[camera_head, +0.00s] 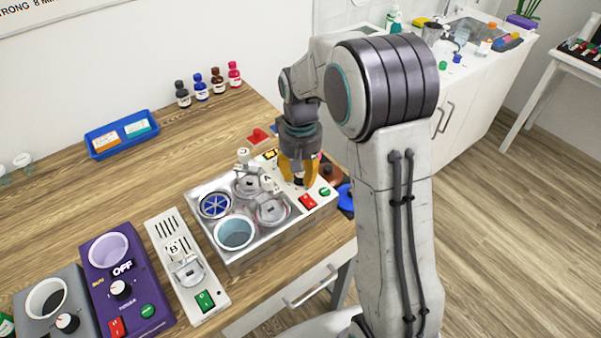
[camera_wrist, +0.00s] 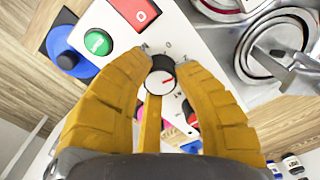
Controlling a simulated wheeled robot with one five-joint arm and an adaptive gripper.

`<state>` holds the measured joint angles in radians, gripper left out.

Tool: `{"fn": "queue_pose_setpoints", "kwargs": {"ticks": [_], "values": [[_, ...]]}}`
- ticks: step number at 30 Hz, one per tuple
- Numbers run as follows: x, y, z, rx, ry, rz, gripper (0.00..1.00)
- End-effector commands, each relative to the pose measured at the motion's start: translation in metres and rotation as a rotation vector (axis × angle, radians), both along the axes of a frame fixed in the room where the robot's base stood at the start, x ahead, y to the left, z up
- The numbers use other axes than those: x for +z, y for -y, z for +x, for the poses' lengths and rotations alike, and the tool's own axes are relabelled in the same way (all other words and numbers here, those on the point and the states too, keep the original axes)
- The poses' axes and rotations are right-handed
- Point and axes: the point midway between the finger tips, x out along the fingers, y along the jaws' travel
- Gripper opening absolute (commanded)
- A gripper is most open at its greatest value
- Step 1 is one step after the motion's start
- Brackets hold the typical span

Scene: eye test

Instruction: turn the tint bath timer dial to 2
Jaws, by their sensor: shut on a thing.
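The tint bath (camera_head: 262,251) is a steel box with several round wells and a white control panel on its right. In the head view my gripper (camera_head: 298,170) hides the dial on the panel.
Beside the dial are a red button (camera_wrist: 134,13) and a green button (camera_wrist: 98,41). A blue round thing (camera_wrist: 67,51) is beyond the panel edge. A white unit (camera_head: 164,227) and a purple unit (camera_head: 106,262) stand left of the bath.

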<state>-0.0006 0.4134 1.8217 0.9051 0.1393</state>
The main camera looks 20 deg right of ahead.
Motion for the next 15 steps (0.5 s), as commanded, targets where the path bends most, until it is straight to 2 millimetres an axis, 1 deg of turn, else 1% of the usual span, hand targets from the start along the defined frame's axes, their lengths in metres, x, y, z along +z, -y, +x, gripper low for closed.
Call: {"fn": "queue_pose_setpoints", "kwargs": {"ticks": [1,12,13,15], "values": [[-0.0022,-0.0001,-0.0018,-0.003,-0.007,0.000,0.00],[-0.0022,-0.0001,-0.0020,-0.006,-0.008,0.000,0.00],[-0.0022,-0.0001,-0.0020,-0.006,-0.008,0.000,0.30],[-0.0020,-0.0001,-0.0018,-0.006,-0.007,0.000,0.36]]}}
